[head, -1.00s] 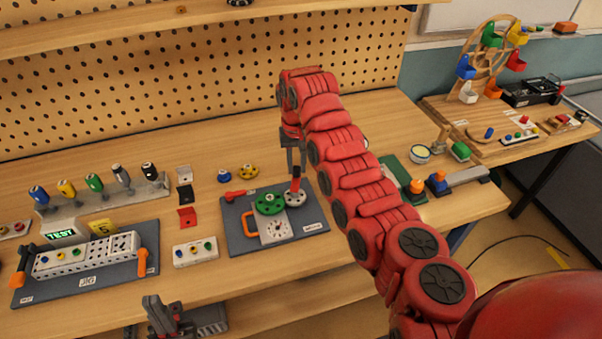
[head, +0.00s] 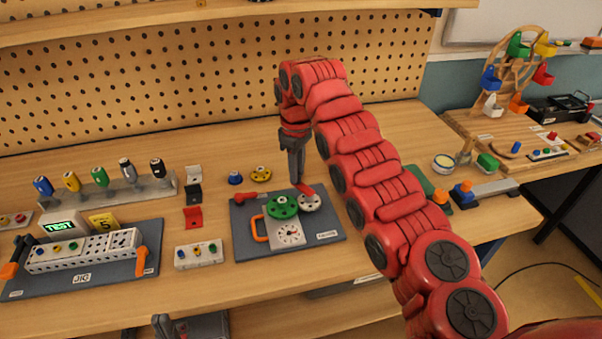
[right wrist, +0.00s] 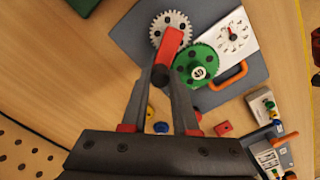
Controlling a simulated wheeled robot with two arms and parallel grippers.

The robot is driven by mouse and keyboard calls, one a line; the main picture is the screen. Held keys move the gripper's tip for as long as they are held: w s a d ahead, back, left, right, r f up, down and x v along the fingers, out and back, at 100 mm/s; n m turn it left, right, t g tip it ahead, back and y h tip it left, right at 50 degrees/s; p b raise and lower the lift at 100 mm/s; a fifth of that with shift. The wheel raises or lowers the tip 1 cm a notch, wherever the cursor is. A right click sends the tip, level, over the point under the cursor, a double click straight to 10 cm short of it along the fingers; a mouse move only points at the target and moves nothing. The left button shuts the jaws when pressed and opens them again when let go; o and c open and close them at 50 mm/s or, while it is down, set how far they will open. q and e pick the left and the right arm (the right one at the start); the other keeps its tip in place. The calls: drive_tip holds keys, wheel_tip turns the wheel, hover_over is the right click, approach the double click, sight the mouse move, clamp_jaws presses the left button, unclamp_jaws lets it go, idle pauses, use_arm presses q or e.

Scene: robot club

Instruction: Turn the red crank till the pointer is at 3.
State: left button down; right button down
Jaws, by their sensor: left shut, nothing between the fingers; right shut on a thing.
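The red crank (right wrist: 171,43) is a short red arm on the small white gear (head: 310,203). In the head view the crank points from that gear toward the upper left. My right gripper (head: 299,185) is shut on the crank's end; its fingertips partly hide it. A green gear (head: 283,207) sits beside the white gear. The white dial plate with a pointer (right wrist: 233,35) lies in front of the gears; the number it points to is too small to read. My left gripper (head: 161,324) is shut and empty at the bottom edge, away from the crank.
The gears sit on a dark grey board (head: 245,240) with an orange handle (head: 259,229) and a red piece. A white block with knobs (head: 199,254) and a jig board (head: 140,283) stand to the left. Coloured screwdrivers stand in a rack behind.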

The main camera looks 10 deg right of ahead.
drive_tip(key=shift+s+a+n+b, duration=0.2)
drive_tip(key=shift+n+b, duration=0.05)
drive_tip(key=shift+n, duration=0.5)
drive_tip(key=shift+s+a+n+b, duration=0.2)
drive_tip(key=shift+n+b, duration=0.1)
drive_tip(key=shift+n, duration=0.5)
drive_tip(key=shift+s+a+n+b, duration=0.2)
drive_tip(key=shift+n+b, duration=0.05)
drive_tip(key=shift+n, duration=0.5)
drive_tip(key=c, duration=0.7)
unclamp_jaws()
drive_tip(key=shift+r, duration=0.1)
